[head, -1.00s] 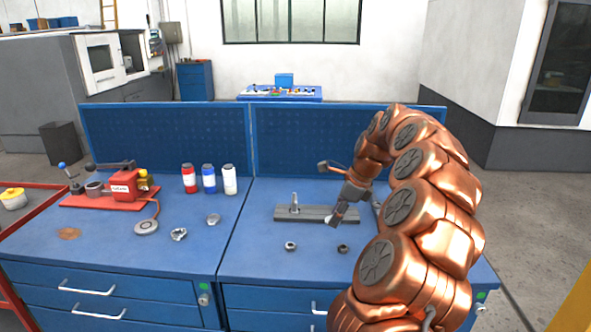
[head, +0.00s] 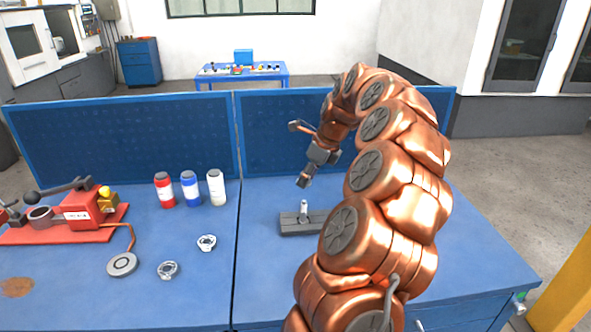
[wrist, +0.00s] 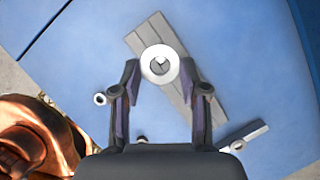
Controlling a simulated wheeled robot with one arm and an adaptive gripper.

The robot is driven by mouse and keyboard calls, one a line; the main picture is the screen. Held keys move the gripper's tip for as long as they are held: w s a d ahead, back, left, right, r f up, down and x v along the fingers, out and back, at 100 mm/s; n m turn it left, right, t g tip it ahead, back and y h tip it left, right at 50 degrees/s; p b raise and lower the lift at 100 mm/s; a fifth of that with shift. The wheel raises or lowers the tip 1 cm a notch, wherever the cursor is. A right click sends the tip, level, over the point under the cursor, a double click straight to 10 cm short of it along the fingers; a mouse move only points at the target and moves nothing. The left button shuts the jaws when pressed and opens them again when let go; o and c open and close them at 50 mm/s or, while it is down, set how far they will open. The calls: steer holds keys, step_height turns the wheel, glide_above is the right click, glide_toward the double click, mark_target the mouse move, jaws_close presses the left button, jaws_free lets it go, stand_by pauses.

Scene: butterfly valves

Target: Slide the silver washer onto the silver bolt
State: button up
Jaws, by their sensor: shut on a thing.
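In the wrist view the silver washer (wrist: 147,64), a pale flat ring, sits between the two fingertips of my gripper (wrist: 160,76), which is shut on it. Part of the grey block shows beneath, and a small light shape shows in the washer's hole; I cannot tell whether it is the bolt's tip. In the head view the silver bolt (head: 304,207) stands upright on the grey block (head: 292,228). My gripper (head: 304,181) is just above the bolt, apart from it. The washer cannot be made out in the head view.
Two small nuts (wrist: 100,99) lie on the blue table, one partly hidden by my gripper. A grey bar (wrist: 245,136) lies to the right. Two silver fittings (head: 168,270), three bottles (head: 190,188) and a red device (head: 82,212) stand left. A blue panel (head: 285,140) rises behind.

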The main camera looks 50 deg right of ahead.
mark_target(305, 201)
steer(key=shift+s+f+b, duration=0.1)
steer(key=shift+f+b, duration=0.75)
steer(key=shift+f, duration=1.8)
steer(key=shift+f+b, duration=0.8)
steer(key=shift+b, duration=0.25)
stand_by(0.9)
stand_by(0.3)
steer(key=o, duration=1.2)
steer(key=v, duration=1.2)
